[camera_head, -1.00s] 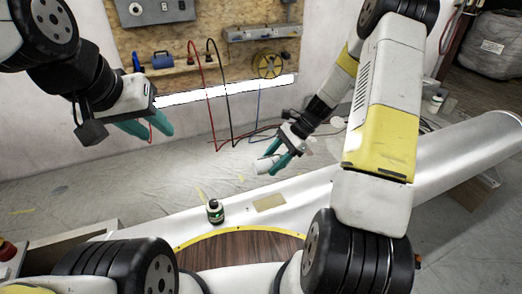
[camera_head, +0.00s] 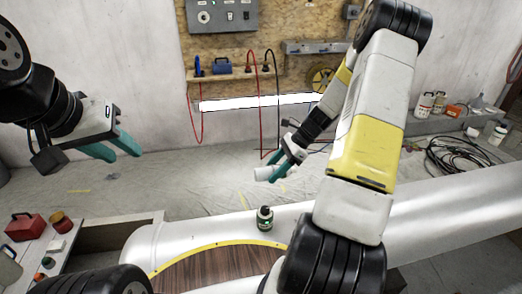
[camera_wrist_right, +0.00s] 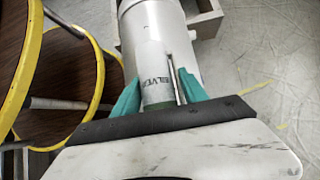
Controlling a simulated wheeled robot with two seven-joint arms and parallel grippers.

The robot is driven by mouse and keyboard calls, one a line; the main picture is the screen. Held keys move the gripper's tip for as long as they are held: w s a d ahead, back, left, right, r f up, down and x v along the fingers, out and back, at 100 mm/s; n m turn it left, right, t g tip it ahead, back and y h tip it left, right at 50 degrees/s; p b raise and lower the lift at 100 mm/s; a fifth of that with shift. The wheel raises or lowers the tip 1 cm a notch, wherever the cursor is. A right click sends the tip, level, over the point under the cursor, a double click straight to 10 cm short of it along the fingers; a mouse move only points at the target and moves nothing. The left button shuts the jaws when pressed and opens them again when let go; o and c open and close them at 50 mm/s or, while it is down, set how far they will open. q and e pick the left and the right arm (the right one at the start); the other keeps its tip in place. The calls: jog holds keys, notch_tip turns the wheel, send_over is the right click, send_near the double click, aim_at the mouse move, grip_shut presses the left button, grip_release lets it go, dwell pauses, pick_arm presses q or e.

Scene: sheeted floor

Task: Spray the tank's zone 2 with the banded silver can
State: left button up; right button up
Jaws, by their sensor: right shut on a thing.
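My right gripper (camera_head: 280,172) is shut on a pale silver can (camera_head: 265,173), held above the floor beyond the tank. In the right wrist view the can (camera_wrist_right: 152,75) sits between the teal fingers (camera_wrist_right: 160,95), with lettering like "SILVER" and a dark green end; whether it is banded I cannot tell. The long silver tank (camera_head: 440,195) lies across the front, partly hidden by my right arm. No zone marking is readable. A dark can with a green-and-white label (camera_head: 265,218) stands upright at the tank. My left gripper (camera_head: 115,150) is open and empty, at the left.
A round brown wood-grained surface with a yellow rim (camera_head: 215,265) lies in front. A red box (camera_head: 25,226) and a red-brown jar (camera_head: 60,222) stand at left. Black hose coils (camera_head: 460,155) lie at right. The sheeted floor (camera_head: 180,180) behind is mostly clear.

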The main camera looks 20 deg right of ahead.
jog(key=s+d, duration=0.1)
jog(key=d, duration=2)
jog(key=shift+s+d+f, duration=0.2)
jog(key=shift+d+f, duration=0.15)
jog(key=shift+d, duration=0.05)
jog(key=shift+o, duration=1.4)
grip_shut()
jog(key=a, duration=0.7)
jog(key=w+a, duration=0.1)
jog(key=a, duration=1.3)
jog(key=shift+w+a, duration=0.15)
jog(key=shift+a, duration=0.25)
jog(key=shift+c, duration=1.4)
grip_release()
